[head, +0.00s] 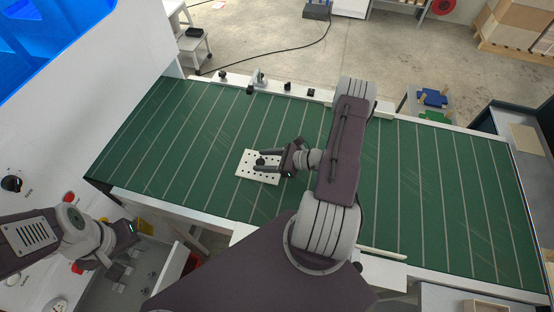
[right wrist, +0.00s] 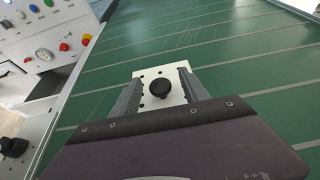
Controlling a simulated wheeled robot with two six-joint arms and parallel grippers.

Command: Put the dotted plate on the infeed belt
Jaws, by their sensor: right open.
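The dotted plate (head: 248,171) is a white square with dark dots and a black knob (right wrist: 160,88) on top. It lies on the green infeed belt (head: 210,150), near the middle of its width. My right gripper (head: 262,163) is at the plate, with its fingers open on either side of the knob. In the right wrist view the plate (right wrist: 148,75) shows between the two fingers, with a gap between each finger and the knob. My left gripper (head: 128,236) is off the belt at the lower left, beside the machine; its jaws are too unclear to read.
White rails (head: 180,210) edge the belt, with small dark fittings (head: 288,86) on the far rail. The machine's white panel with buttons (right wrist: 50,50) stands at the left. The belt is clear around the plate, and my right arm hides part of it.

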